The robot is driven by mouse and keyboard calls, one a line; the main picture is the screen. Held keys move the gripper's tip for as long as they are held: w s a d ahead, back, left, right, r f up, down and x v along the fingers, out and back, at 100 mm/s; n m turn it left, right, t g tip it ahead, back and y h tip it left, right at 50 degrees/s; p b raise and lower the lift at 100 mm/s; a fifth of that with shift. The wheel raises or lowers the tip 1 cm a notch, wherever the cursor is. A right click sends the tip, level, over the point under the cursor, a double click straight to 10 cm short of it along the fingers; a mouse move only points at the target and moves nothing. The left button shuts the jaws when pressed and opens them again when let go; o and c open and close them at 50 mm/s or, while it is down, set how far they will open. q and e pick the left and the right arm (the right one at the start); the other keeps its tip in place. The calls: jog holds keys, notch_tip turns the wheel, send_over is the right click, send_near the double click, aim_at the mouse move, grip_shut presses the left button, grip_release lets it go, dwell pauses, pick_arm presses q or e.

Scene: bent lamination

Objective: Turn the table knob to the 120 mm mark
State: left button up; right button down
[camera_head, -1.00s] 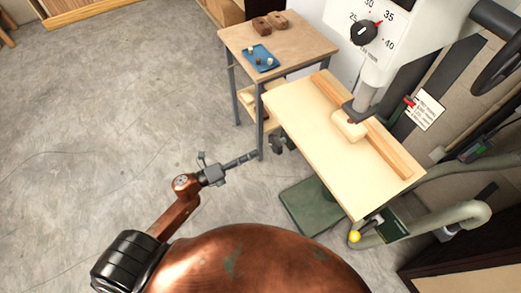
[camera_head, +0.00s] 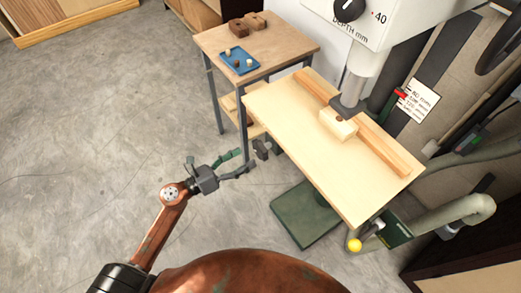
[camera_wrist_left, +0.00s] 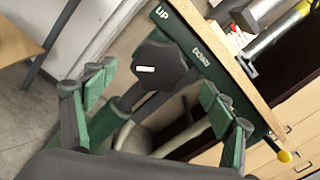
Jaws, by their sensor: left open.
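The table knob is a dark lobed knob (camera_wrist_left: 160,68) with a white mark, under the table edge between the words UP and DOWN in the left wrist view. In the head view the knob (camera_head: 262,148) shows small at the left side of the pale worktable (camera_head: 300,130). My left gripper (camera_head: 244,163) is open just left of the knob. In the left wrist view its green fingers (camera_wrist_left: 158,88) stand apart on either side of the knob, with no clear contact. My right gripper is not in view.
A wood block (camera_head: 338,125) and a fence (camera_head: 360,125) lie on the worktable under the machine head (camera_head: 345,20). A side table (camera_head: 285,45) with a blue tray (camera_head: 238,62) stands behind. A yellow ball (camera_head: 354,245) sits at the near corner. The floor at left is clear.

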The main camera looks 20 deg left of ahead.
aim_at(257, 150)
pick_arm(q)
jog(key=shift+w+d+r, duration=0.1)
jog(key=shift+w+d, duration=0.05)
jog(key=shift+w, duration=0.1)
jog(key=x, duration=0.7)
jog(key=shift+c, duration=0.5)
jog(key=c, duration=1.1)
jog(key=shift+o, duration=0.2)
jog(key=shift+r+n+p, duration=0.2)
jog(key=shift+n+p, duration=0.2)
jog(key=shift+p, duration=0.4)
jog(key=shift+f+n+p, duration=0.1)
jog(key=shift+n+p, duration=0.3)
jog(key=shift+n, duration=0.1)
jog(key=shift+f, duration=0.15)
